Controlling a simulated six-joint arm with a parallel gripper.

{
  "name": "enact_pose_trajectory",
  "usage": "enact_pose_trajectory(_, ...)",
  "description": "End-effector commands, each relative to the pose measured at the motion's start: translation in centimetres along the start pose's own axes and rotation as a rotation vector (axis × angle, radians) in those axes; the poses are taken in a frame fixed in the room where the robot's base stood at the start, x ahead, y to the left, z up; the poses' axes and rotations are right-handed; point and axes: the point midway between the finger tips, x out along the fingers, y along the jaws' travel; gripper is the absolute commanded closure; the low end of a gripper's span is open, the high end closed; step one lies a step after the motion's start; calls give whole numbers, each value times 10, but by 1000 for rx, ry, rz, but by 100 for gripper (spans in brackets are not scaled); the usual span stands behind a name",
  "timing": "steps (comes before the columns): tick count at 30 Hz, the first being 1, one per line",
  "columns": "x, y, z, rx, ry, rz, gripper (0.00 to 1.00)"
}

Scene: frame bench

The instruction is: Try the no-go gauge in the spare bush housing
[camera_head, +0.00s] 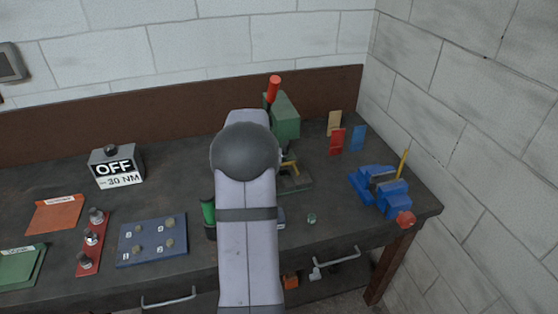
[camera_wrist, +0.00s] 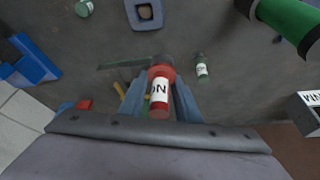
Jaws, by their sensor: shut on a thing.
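My gripper (camera_wrist: 160,92) is shut on a red gauge (camera_wrist: 160,76) with a white label ending in "NO", in the wrist view. The label is turned and only partly readable. A blue-grey square block with a round hole (camera_wrist: 131,13) lies on the bench at the top of the wrist view, apart from the gauge; it looks like a bush housing, but I cannot tell whether it is the spare one. In the head view my arm hides the gripper and gauge.
A small green cylinder (camera_wrist: 202,67) stands near the gauge, and another (camera_wrist: 83,8) is further off. A large green cylinder (camera_wrist: 285,22) is at top right. The blue vise (camera_head: 380,188) and green press (camera_head: 285,118) stand to the right and behind my arm.

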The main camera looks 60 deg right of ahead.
Motion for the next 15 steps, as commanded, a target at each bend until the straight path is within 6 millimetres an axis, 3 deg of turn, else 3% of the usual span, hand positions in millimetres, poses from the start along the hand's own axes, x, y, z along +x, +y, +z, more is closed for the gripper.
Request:
enact_pose_trajectory(6,7,21,30,208,0,89,95)
enact_pose_trajectory(15,12,45,52,543,1,228,95)
